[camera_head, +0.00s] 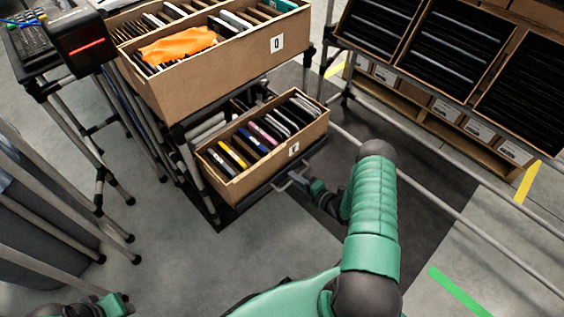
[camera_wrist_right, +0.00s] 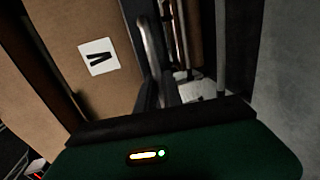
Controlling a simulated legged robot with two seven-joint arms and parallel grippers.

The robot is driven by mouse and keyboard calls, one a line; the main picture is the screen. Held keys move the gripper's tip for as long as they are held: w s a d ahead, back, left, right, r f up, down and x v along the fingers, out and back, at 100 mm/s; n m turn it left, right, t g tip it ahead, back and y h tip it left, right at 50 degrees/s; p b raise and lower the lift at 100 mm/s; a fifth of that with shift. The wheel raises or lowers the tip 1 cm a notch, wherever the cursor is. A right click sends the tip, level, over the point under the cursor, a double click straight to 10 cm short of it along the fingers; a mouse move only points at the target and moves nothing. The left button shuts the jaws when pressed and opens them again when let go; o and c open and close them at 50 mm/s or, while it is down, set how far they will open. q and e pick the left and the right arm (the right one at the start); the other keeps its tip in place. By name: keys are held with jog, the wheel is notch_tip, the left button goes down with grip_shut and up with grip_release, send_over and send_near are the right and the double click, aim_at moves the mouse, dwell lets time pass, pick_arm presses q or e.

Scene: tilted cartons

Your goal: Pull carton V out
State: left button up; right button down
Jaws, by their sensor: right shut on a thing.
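Carton V (camera_head: 262,165) is the lower brown open-topped carton in the head view, packed with upright thin items in yellow, blue, pink and black. It sits tilted on a dark tray with a silver handle (camera_head: 283,184) at its front edge. In the right wrist view, carton V (camera_wrist_right: 98,85) shows its white label with a sideways V. My right gripper (camera_head: 304,185) is at the handle and shut on it; the wrist view shows the dark fingers (camera_wrist_right: 158,95) at the silver bar (camera_wrist_right: 150,45). The fingertips are partly hidden. Only part of my left arm shows at the bottom left.
A larger upper carton (camera_head: 215,72) with an orange cloth (camera_head: 178,46) stands on the rack above carton V. A rack of dark-filled cartons (camera_head: 455,60) stands at the right. Rack legs (camera_head: 75,140) stand at the left. Floor in front of carton V is clear apart from my arm.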

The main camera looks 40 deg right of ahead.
jog(key=shift+s+d+f+p, duration=0.1)
jog(key=shift+s+p, duration=0.2)
jog(key=shift+s, duration=1.2)
jog(key=shift+s+f+p, duration=0.1)
jog(key=shift+s+p, duration=0.2)
jog(key=shift+s, duration=1.15)
jog(key=c, duration=1.8)
grip_release()
jog(key=shift+o, duration=0.2)
jog(key=shift+w, duration=0.1)
jog(key=p+v, duration=0.4)
jog(key=v, duration=1.3)
jog(key=shift+d+p, duration=0.2)
jog(key=shift+p, duration=0.15)
jog(key=shift+f, duration=0.1)
